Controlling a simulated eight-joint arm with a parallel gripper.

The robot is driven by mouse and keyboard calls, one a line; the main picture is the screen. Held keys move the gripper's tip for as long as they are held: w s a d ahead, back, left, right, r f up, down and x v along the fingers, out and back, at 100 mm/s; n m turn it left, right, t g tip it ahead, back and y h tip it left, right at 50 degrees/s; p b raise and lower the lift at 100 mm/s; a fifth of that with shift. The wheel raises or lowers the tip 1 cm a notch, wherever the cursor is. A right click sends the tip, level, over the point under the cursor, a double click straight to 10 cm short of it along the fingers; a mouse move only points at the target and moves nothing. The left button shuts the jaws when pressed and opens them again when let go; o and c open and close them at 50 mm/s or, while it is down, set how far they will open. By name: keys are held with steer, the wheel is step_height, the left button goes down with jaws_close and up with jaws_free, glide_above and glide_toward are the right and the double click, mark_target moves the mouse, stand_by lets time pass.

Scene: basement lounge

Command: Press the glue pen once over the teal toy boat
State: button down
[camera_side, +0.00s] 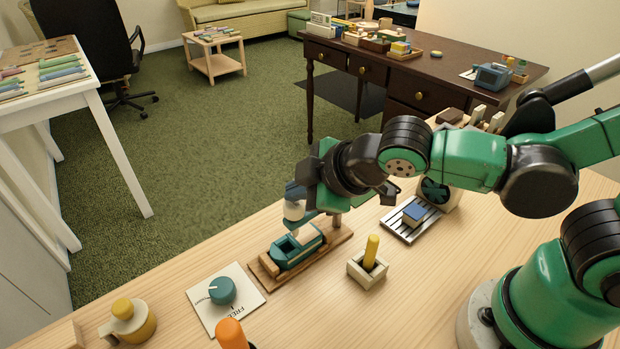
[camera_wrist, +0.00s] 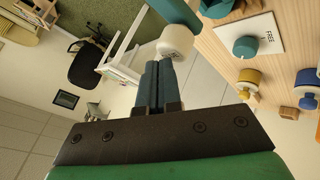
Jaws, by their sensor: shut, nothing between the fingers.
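The teal toy boat (camera_side: 297,248) sits on a wooden stand (camera_side: 268,266) on the workbench in the side view. The glue pen (camera_side: 294,211), with a pale body, is held upright just above the boat, beside a short post. In the wrist view the pen's white part (camera_wrist: 175,42) shows just beyond my fingertips. My gripper (camera_side: 295,190) is shut and empty at the top of the pen; its fingers (camera_wrist: 158,66) lie together in the wrist view. Whether the fingertips touch the pen I cannot tell.
A card with a teal knob (camera_side: 222,291) lies left of the stand. A pale box with a yellow peg (camera_side: 371,256) stands to the right. A slatted rack (camera_side: 397,228) holds a blue-topped block. A yellow bottle (camera_side: 136,323) and an orange-topped item (camera_side: 231,334) are at the front.

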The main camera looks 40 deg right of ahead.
mark_target(300, 204)
steer(key=shift+f, duration=0.6)
stand_by(0.4)
steer(key=shift+r, duration=1.25)
steer(key=shift+r, duration=0.1)
steer(key=shift+r, duration=2.4)
